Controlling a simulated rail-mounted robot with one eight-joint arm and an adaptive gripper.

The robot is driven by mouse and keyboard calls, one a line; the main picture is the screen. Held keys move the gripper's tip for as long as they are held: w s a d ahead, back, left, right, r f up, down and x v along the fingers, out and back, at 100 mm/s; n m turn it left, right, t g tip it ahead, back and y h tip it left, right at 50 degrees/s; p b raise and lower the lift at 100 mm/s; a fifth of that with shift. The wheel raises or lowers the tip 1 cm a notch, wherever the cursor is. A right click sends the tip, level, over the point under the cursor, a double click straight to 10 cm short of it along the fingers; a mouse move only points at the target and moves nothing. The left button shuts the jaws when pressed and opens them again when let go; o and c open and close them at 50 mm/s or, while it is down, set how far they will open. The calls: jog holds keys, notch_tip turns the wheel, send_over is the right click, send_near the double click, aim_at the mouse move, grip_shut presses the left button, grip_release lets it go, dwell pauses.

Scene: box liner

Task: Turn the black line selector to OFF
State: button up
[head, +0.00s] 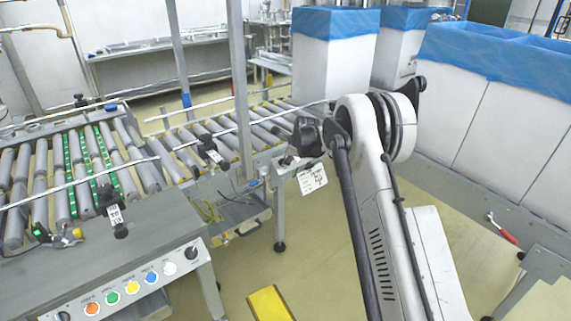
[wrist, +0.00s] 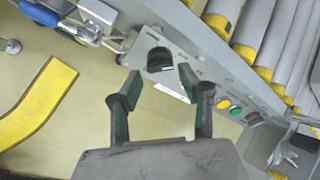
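In the wrist view a black selector knob (wrist: 160,58) sits on a grey panel (wrist: 192,68) along the conveyor side. In the head view my arm hides the fingers.
Yellow and green buttons (wrist: 229,107) sit along the panel right of the knob. A blue-handled clamp (wrist: 40,12) is at upper left. Conveyor rollers (wrist: 255,30) run behind the panel. A yellow floor piece (wrist: 40,102) lies left. White bins with blue liners (head: 490,100) stand right.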

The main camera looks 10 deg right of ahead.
jog(key=shift+b+x, duration=0.3)
jog(key=shift+x, duration=1.4)
jog(key=c, duration=0.9)
